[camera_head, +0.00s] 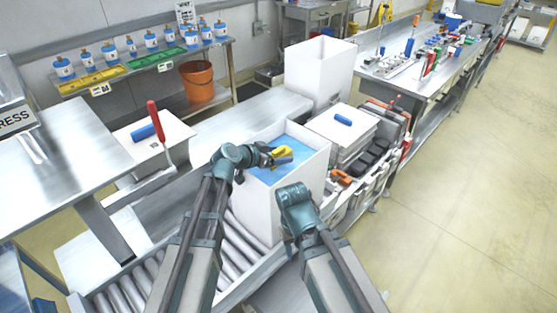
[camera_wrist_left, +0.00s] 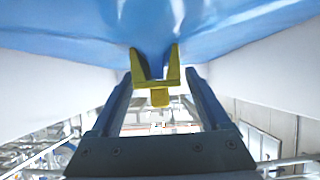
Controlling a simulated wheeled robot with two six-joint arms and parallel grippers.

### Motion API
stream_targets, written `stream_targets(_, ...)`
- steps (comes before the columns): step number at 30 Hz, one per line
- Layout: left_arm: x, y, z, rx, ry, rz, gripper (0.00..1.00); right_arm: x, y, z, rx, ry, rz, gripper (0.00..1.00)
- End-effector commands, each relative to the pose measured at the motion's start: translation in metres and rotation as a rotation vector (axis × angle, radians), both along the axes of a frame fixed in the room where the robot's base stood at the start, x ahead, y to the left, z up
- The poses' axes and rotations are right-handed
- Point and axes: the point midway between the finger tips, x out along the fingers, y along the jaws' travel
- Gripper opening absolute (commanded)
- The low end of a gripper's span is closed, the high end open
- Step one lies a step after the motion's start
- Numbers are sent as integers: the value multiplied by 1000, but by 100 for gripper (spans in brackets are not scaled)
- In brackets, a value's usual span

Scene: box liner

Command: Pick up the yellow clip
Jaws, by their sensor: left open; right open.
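The yellow clip (camera_head: 284,151) sits at the blue liner (camera_head: 300,150) in the open white box (camera_head: 258,200). In the left wrist view the clip (camera_wrist_left: 158,88) shows its two prongs against the blue liner (camera_wrist_left: 70,30). My left gripper (camera_head: 272,157) is over the box at the clip. Its jaws (camera_wrist_left: 158,80) are open, with one finger on each side of the clip and visible gaps on both sides. My right gripper (camera_head: 292,192) is lower, in front of the box's near right side. Its fingertips are hard to make out.
The box stands on a roller conveyor (camera_head: 228,255). A taller white box (camera_head: 320,68) stands behind it. A white lidded box with a blue handle (camera_head: 342,128) is at the right. A red-handled lever (camera_head: 155,120) rises at the left.

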Motion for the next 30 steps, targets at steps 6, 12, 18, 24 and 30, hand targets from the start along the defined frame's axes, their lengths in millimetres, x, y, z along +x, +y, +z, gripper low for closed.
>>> stream_targets(6,1,-1,0,0,0,1,80,0,0,0,0,0,0,50)
stream_targets(12,1,-1,0,0,0,1,44,0,0,0,0,0,0,50)
stream_targets(18,0,0,0,0,0,1,8,0,0,0,0,0,0,50)
stream_targets(24,1,0,0,0,0,1,0,0,0,0,0,0,0,50)
stream_targets(30,1,0,2,0,0,1,0,0,0,2,0,0,0,50)
